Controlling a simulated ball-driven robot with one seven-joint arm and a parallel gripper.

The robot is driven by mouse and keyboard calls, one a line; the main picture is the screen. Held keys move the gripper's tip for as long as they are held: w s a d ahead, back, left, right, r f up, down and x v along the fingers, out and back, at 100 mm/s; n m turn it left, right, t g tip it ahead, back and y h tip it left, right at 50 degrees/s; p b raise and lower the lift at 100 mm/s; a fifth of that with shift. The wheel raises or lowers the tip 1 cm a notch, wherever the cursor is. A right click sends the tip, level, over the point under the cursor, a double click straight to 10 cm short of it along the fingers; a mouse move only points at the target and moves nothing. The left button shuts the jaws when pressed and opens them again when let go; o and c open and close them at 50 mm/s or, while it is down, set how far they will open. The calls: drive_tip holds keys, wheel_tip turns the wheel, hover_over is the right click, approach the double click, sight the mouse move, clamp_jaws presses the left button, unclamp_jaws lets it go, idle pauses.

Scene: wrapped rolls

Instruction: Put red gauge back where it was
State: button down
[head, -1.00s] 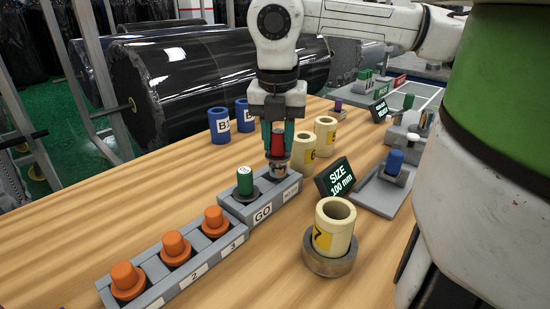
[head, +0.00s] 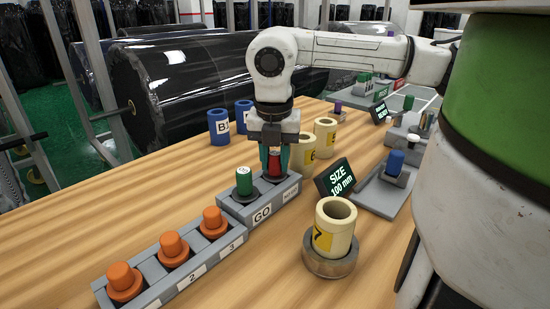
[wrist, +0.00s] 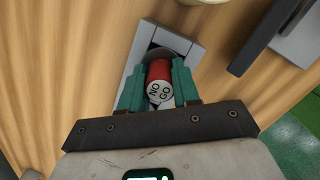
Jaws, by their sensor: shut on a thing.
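The red gauge (head: 274,166) is upright between the green fingers of my gripper (head: 274,160). Its white end reads "NO GO" in the wrist view (wrist: 159,91). My gripper is shut on it, low over the right-hand place of the grey gauge holder (head: 236,211). In the wrist view the holder (wrist: 187,44) lies around and behind the gauge, with a dark round opening partly hidden by it. I cannot tell how deep the gauge's lower end sits. The green gauge (head: 244,181) stands in the holder's other place, beside the "GO" label.
A grey rack (head: 150,298) with orange plugs is at front left. A cream roll (head: 335,223) stands in a round base on the right. More cream rolls (head: 325,133), blue rolls (head: 218,126) and a "SIZE 100 mm" sign (head: 335,178) are near. The left table is clear.

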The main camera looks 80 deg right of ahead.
drive_tip(key=c, duration=0.8)
unclamp_jaws()
wheel_tip(320, 180, up, 12)
drive_tip(key=a+p, duration=0.1)
drive_tip(key=p, duration=0.1)
drive_tip(key=shift+a, duration=0.2)
drive_tip(key=shift+r, duration=0.1)
